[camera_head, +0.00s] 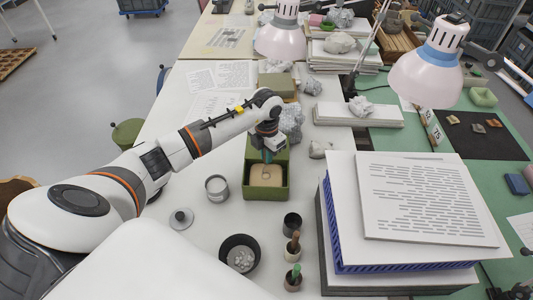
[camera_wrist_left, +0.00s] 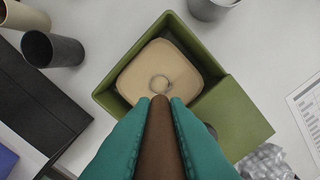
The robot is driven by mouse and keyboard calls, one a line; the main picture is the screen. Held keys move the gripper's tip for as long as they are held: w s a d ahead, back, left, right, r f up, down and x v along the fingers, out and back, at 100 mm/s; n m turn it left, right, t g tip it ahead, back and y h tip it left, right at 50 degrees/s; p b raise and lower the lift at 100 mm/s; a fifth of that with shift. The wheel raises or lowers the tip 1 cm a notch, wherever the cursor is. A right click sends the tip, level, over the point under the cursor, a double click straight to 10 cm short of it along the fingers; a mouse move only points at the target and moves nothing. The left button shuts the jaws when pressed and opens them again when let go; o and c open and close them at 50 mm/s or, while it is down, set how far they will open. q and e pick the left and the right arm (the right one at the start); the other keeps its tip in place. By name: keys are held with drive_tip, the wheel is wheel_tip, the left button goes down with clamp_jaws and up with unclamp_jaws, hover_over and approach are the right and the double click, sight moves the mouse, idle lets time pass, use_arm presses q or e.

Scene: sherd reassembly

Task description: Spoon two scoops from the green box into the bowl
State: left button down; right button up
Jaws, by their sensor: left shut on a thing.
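The green box (camera_head: 265,192) stands open on the white table and holds a tan, flat-topped fill (camera_wrist_left: 155,65). My left gripper (camera_head: 267,157) is over the box, pointing down. In the left wrist view its teal fingers (camera_wrist_left: 160,103) are shut on a brown handle (camera_wrist_left: 160,135), which I take to be the spoon's. A small round outline (camera_wrist_left: 160,84) shows at the fill just past the handle's tip; whether it is the spoon's scoop, and whether it carries anything, I cannot tell. The dark bowl (camera_head: 229,244) sits nearer me, with pale grey pieces inside. My right gripper is not in view.
A grey can (camera_head: 217,190) and a knobbed lid (camera_head: 181,219) stand left of the box. A dark cup (camera_head: 292,224) and two small pots with handled tools stand right of the bowl. A tall paper stack (camera_head: 415,200) rises at right; lamps (camera_head: 427,75) hang beyond.

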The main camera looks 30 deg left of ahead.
use_arm(q)
drive_tip(key=shift+r+p, duration=2.4)
drive_tip(key=shift+r, duration=1.95)
